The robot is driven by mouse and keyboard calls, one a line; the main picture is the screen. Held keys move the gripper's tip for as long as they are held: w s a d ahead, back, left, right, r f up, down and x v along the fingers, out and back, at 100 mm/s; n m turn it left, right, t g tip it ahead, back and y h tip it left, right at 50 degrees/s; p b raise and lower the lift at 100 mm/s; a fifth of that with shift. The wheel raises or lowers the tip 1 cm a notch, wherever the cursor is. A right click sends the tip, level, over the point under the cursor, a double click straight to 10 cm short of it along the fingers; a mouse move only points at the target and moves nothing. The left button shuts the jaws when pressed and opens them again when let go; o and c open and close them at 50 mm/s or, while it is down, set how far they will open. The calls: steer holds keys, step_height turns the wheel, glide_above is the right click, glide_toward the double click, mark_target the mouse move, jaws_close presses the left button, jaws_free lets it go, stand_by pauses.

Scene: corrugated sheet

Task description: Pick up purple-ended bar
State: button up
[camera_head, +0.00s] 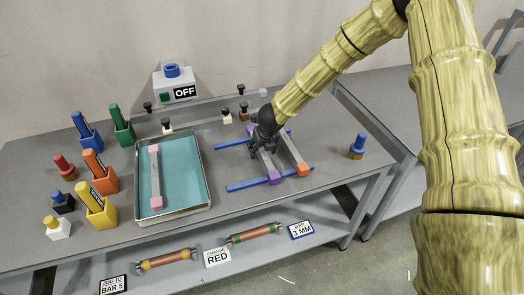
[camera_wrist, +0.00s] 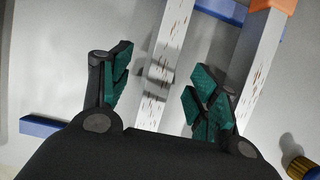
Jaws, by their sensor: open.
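The purple-ended bar (camera_head: 274,176) lies across two blue rails on the table, its near purple end clear and its middle partly hidden by my gripper (camera_head: 264,146). In the wrist view, a pale, rust-flecked bar (camera_wrist: 173,42) runs between the fingers of my gripper (camera_wrist: 162,88); it appears to be the purple-ended one, though no purple end shows there. The green-padded fingers are open, one on each side of the bar, with visible gaps. Whether they are down at bar height I cannot tell.
A teal-lined tray (camera_head: 205,190) holds a pink-ended bar (camera_head: 155,175). A blue-and-brass piece (camera_head: 356,148) stands at right. Coloured blocks stand at left.

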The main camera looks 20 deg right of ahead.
mark_target(262, 149)
steer(key=shift+w+f, duration=0.15)
steer(key=shift+f, duration=0.15)
jaws_close()
steer(key=shift+r, duration=0.2)
steer(key=shift+r+b, duration=0.4)
steer(key=shift+r, duration=1.25)
steer(key=s+b, duration=0.1)
steer(key=s, duration=0.4)
steer(key=s+r+b, duration=0.1)
steer(key=s+b, duration=0.1)
steer(key=s, duration=0.3)
steer(key=s+d+b, duration=0.1)
steer(key=s+b, duration=0.1)
steer(key=s, duration=0.3)
steer(key=shift+s+r, duration=0.2)
steer(key=shift+s, duration=0.15)
steer(key=shift+s+d+b, duration=0.1)
steer(key=shift+s+b, duration=0.1)
steer(key=shift+b, duration=0.1)
